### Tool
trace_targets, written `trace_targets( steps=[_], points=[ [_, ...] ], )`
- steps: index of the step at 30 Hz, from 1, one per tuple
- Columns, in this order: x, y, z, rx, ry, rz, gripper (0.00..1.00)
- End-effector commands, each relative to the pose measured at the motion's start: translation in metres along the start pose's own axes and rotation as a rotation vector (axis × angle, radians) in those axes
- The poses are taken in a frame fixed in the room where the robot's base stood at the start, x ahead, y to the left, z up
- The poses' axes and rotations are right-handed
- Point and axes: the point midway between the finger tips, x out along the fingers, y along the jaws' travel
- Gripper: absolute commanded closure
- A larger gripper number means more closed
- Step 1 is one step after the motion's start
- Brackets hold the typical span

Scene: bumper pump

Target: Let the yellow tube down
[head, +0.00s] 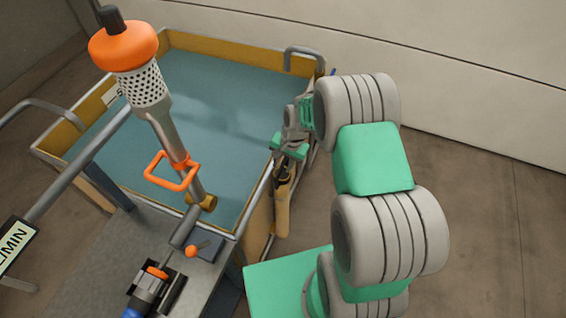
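A yellow-tan tube (282,208) stands roughly upright just outside the right wall of the tank. Its upper end is dark and lies directly below my gripper. My gripper (288,155) is at the tank's right rim, with green and grey parts showing, over the top of the tube. The fingertips overlap the dark upper part in this view. I cannot tell whether they are closed on it or only above it. The tube's lower end is near the floor, and whether it touches is unclear.
The tank (172,37) with yellow inner walls holds blue-green water. An orange-topped perforated strainer on a grey pipe (160,122) with an orange loop handle (172,170) rises over it. A grey bench (85,262) bears a small pump (150,285).

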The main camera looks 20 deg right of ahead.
Motion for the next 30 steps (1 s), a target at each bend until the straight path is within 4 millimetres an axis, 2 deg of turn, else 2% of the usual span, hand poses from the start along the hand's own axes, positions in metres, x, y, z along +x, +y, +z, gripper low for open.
trace_targets(
  steps=[3,15,30],
  points=[
    [-0.0002,0.0,0.0,0.0,0.0,0.0,0.67],
    [-0.0005,0.0001,0.0001,0.0,0.0,0.0,0.99],
    [-0.0006,0.0,0.0,0.0,0.0,0.0,1.0]
  ],
)
